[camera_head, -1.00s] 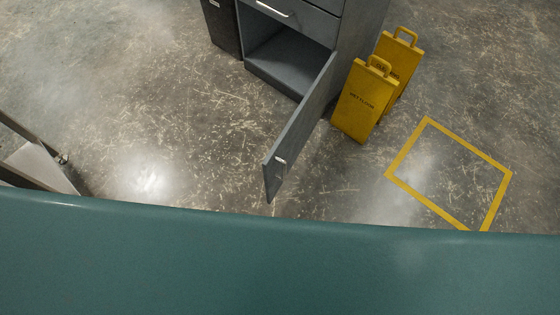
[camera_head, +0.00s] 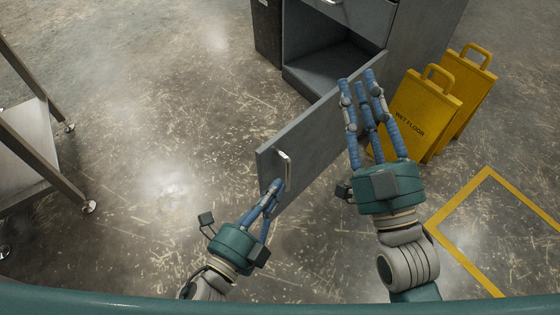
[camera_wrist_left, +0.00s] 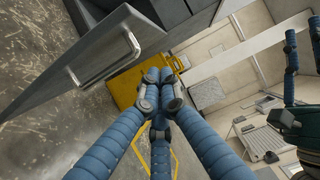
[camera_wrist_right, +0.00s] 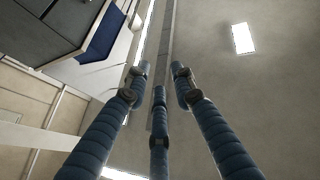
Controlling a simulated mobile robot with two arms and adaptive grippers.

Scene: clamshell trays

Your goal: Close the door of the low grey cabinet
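The grey cabinet (camera_head: 408,40) stands at the top of the head view with its compartment uncovered. Its door (camera_head: 315,135) stands open, hinged on the right and swung towards me, with a silver handle (camera_head: 286,168) near its free edge. The handle also shows in the left wrist view (camera_wrist_left: 131,46). My left gripper (camera_head: 276,188) is by the handle; its fingertips come together in the left wrist view (camera_wrist_left: 160,88), with nothing seen between them. My right gripper (camera_head: 362,85) is to the right of the door, its fingers spread and empty; contact with the door cannot be told.
Two yellow wet-floor signs (camera_head: 428,118) stand right of the cabinet, close to my right gripper. A yellow floor outline (camera_head: 458,204) lies at the lower right. A metal cart (camera_head: 25,150) stands at the left. The floor between cart and door is clear.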

